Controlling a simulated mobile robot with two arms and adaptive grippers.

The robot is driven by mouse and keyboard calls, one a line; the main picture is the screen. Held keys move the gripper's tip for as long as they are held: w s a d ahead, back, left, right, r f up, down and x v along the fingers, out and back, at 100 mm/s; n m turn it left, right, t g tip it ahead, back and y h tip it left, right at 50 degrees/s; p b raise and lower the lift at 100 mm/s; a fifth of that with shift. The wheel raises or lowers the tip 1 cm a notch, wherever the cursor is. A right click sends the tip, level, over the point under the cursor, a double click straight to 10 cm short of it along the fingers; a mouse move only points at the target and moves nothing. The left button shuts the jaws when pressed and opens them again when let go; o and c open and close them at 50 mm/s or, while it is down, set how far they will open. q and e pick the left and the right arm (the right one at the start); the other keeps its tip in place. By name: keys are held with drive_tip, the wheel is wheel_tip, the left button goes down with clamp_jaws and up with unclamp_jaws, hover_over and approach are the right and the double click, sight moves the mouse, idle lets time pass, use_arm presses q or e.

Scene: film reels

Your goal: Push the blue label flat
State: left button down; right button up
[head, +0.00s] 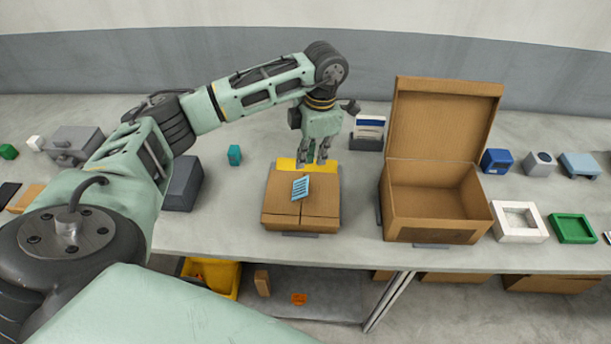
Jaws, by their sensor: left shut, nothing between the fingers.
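The blue label (301,187) is on top of a closed cardboard box (283,214) on the table. It has dark printed lines and looks tilted, with part of it standing off the lid. My left gripper (312,163) points down just behind and above the label, over the far part of the box. Its fingers are shut and empty. I cannot tell whether the fingertips touch the box, and they look apart from the label. A yellow strip (285,165) lies at the far edge of the box, partly hidden by the fingers. My right gripper is not in view.
An open, empty cardboard box (435,205) with a raised lid stands to the right. White (534,235) and green (573,228) trays lie farther right. A small teal block (234,155) and a dark grey block (183,184) stand to the left. A yellow bin (222,277) is below the table.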

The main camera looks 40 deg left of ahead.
sight(307, 184)
use_arm(q)
drive_tip(key=shift+f, duration=0.1)
drive_tip(key=shift+s+a+f+b, duration=0.15)
drive_tip(key=shift+f+b, duration=0.85)
drive_tip(key=shift+f, duration=0.7)
drive_tip(key=shift+s+a+f+b, duration=0.1)
drive_tip(key=shift+f+b, duration=0.85)
drive_tip(key=shift+f, duration=0.75)
